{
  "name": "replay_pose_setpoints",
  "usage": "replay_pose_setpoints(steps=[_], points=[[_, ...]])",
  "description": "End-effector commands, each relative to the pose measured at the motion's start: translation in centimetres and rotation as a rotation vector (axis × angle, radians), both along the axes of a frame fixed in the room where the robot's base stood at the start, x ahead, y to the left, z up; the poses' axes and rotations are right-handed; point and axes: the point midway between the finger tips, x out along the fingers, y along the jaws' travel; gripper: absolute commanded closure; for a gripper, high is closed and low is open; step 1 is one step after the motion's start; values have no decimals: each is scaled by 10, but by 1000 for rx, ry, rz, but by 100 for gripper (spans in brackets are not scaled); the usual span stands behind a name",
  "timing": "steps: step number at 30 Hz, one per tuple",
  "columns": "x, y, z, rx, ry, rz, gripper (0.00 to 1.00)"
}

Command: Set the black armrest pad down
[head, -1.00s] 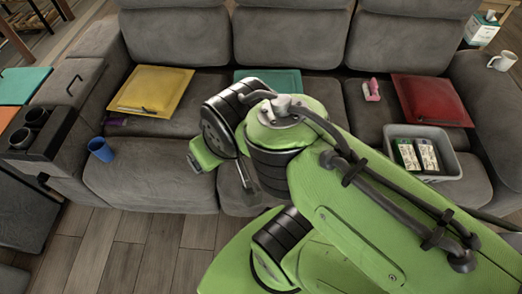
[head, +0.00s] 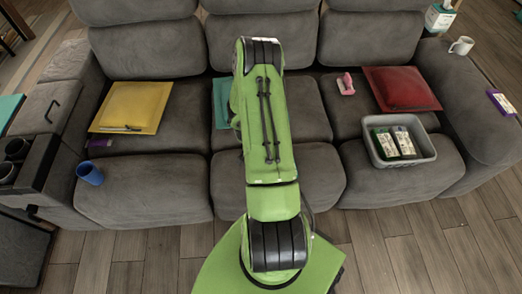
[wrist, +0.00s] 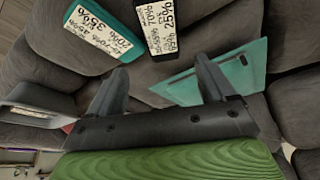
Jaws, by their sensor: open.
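No plain black armrest pad can be made out for certain. A black flat piece with a white printed label (wrist: 163,32) lies beside a teal labelled one (wrist: 103,30) at the top of the wrist view. The black cup-holder console (head: 22,165) is on the left armrest in the head view. My gripper (wrist: 160,82) shows two grey fingers spread apart in the wrist view, with nothing between them. The labelled pieces lie beyond the fingertips, apart from them. In the head view my arm hides the gripper and part of the middle seat.
A grey bin (head: 425,158) holds labelled cartons. A mug (head: 461,45) and purple box (head: 501,102) sit on the right armrest.

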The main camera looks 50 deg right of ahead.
Motion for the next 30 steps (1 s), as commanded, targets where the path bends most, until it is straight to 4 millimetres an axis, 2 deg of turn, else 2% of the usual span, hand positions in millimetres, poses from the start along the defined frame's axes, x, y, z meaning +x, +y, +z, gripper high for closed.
replay_pose_setpoints(steps=[9, 12, 16, 23, 30], points=[[9, -26, -73, 3, 0, -2, 17], [12, -33, -90, 3, 1, 0, 17], [14, -38, -102, 2, 0, 1, 17], [19, -55, -140, 2, 1, 1, 17], [21, -58, -143, 2, 1, 4, 17]])
